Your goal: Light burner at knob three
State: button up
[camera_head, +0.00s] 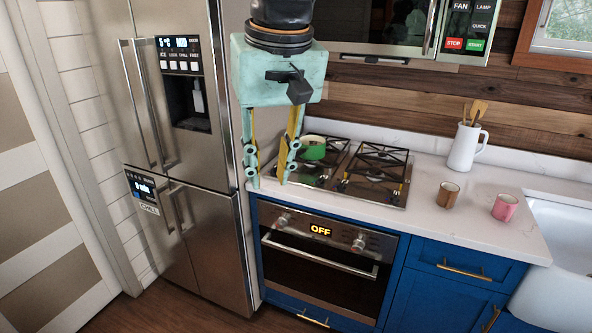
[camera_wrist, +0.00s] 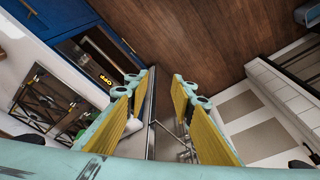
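The cooktop (camera_head: 398,197) is set in the white counter, with black grates on its left and right halves. A green pot (camera_head: 314,152) stands on its left half. Small dark shapes near the front middle (camera_head: 343,186) may be burner knobs; I cannot count them or tell which is knob three. No flame shows. My gripper (camera_head: 268,182) hangs in front of the cooktop's left end, fingers pointing down, open and empty. In the wrist view my gripper (camera_wrist: 160,86) is also open, and the cooktop (camera_wrist: 45,100) lies to its left.
The steel fridge (camera_head: 160,110) stands close left of my gripper. Below the cooktop, the oven (camera_head: 318,262) has two knobs and an "OFF" display. A microwave (camera_head: 380,30) hangs above.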

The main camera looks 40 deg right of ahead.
jog(key=w+d+r+m+p, duration=0.1)
jog(key=w+d+p, duration=0.1)
jog(key=w+d, duration=0.3)
jog(key=w+d+r+m+p, duration=0.1)
jog(key=w+d+p, duration=0.15)
jog(key=w, duration=0.45)
jog(key=m+g+p, duration=0.3)
jog(key=m+p, duration=0.4)
jog(key=p, duration=0.5)
send_over(320, 178)
notch_tip(320, 178, down, 20)
jog(key=shift+s+a+r, duration=0.1)
jog(key=shift+r, duration=0.05)
jog(key=shift+f+p, duration=0.35)
jog(key=shift+f, duration=6.55)
